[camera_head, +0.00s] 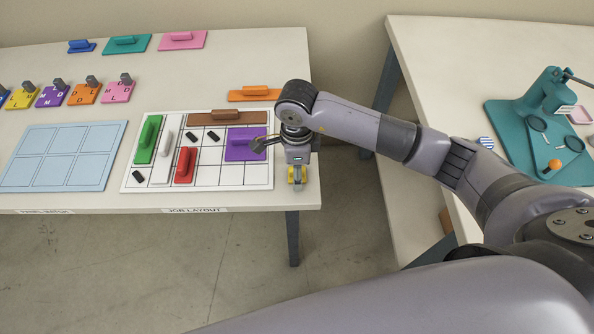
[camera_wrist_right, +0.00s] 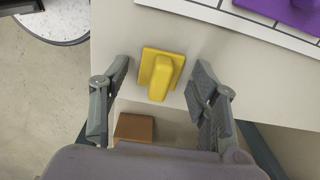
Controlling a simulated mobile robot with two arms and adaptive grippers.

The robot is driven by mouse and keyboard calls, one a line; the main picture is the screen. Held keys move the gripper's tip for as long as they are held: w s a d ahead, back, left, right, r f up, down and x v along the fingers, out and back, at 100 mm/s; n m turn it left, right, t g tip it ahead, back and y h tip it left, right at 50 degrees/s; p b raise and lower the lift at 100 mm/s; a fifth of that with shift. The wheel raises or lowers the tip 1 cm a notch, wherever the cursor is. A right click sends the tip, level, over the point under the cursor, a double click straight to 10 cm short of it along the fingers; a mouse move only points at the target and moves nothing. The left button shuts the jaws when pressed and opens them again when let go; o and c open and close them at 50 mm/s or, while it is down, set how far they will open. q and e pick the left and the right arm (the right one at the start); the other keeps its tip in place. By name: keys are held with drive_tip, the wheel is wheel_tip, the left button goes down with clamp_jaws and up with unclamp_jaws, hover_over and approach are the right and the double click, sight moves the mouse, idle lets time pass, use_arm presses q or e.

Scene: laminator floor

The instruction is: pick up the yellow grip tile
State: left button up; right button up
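The yellow grip tile (camera_head: 291,174) lies near the right end of the left table, just right of the job layout board. In the right wrist view it is a square yellow plate with a raised grip (camera_wrist_right: 160,72). My right gripper (camera_head: 298,183) points down over the tile and partly hides it in the head view. In the wrist view my right gripper (camera_wrist_right: 160,88) is open, with one finger on each side of the tile and visible gaps to both. My left gripper is not in view.
The job layout board (camera_head: 232,176) holds green, white, red, brown and purple pieces and small black blocks. An orange grip tile (camera_head: 254,95) lies behind it. A pale blue panel (camera_head: 62,157) is at left. The right table (camera_head: 440,60) bears a teal device (camera_head: 540,110).

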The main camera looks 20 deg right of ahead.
drive_tip(key=c, duration=1.2)
